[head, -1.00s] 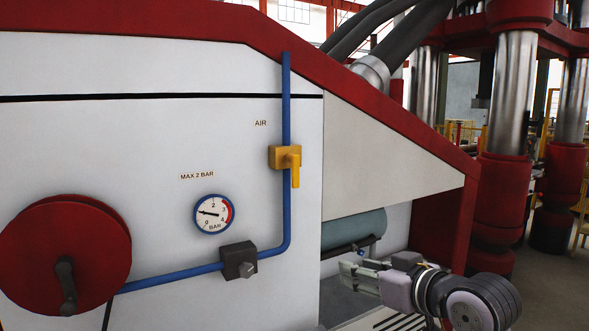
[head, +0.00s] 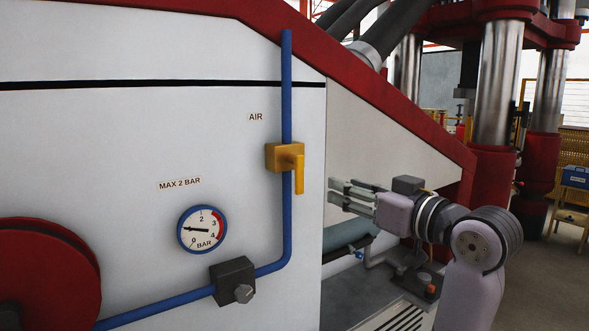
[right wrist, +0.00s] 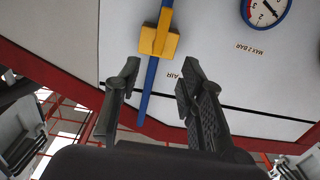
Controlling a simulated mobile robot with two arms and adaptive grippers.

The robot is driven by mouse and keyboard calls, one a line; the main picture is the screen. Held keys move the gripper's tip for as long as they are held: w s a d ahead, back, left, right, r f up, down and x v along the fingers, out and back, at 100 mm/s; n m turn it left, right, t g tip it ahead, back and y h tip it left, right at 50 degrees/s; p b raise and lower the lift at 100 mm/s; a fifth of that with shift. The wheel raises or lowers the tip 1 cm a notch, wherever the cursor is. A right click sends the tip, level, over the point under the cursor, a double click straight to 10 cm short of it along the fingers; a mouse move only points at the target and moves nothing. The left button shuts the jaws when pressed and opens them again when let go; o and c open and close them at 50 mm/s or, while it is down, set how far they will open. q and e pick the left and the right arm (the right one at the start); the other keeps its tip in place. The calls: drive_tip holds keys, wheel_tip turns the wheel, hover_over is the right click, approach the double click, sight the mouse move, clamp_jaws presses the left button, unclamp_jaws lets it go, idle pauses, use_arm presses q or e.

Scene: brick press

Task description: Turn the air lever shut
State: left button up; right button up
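The yellow air lever (head: 299,173) sits on a yellow valve block (head: 280,157) on the vertical blue pipe (head: 287,90). Its handle hangs straight down, in line with the pipe. In the upside-down right wrist view, the yellow valve (right wrist: 158,40) is beyond the fingertips. My right gripper (head: 340,195) is to the right of the lever and slightly lower, apart from it. Its two fingers are open and empty, pointing left in the head view. The fingers also show apart in the right wrist view (right wrist: 160,72). My left gripper is not in view.
A round pressure gauge (head: 202,229) and a dark grey regulator with a knob (head: 232,282) are left of and below the lever. A red wheel (head: 45,270) is at lower left. A red sloping frame edge (head: 400,110) runs above my right arm. The panel around the lever is flat.

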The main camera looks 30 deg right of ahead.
drive_tip(key=p, duration=0.2)
approach(301, 172)
drive_tip(key=w+p, duration=0.1)
drive_tip(key=w, duration=0.2)
drive_tip(key=w+a, duration=0.1)
drive_tip(key=w, duration=0.2)
drive_tip(key=w+p, duration=0.1)
drive_tip(key=w, duration=0.2)
drive_tip(key=shift+w+a+r+p, duration=0.1)
drive_tip(key=shift+w+a+p, duration=0.1)
drive_tip(key=shift+w+p, duration=0.15)
drive_tip(key=shift+w, duration=0.4)
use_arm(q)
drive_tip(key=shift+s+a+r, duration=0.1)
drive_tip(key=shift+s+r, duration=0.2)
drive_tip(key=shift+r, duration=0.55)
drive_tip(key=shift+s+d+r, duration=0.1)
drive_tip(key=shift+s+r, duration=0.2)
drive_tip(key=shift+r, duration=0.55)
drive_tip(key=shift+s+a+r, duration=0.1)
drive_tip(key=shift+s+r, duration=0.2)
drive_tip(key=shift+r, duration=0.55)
use_arm(e)
clamp_jaws()
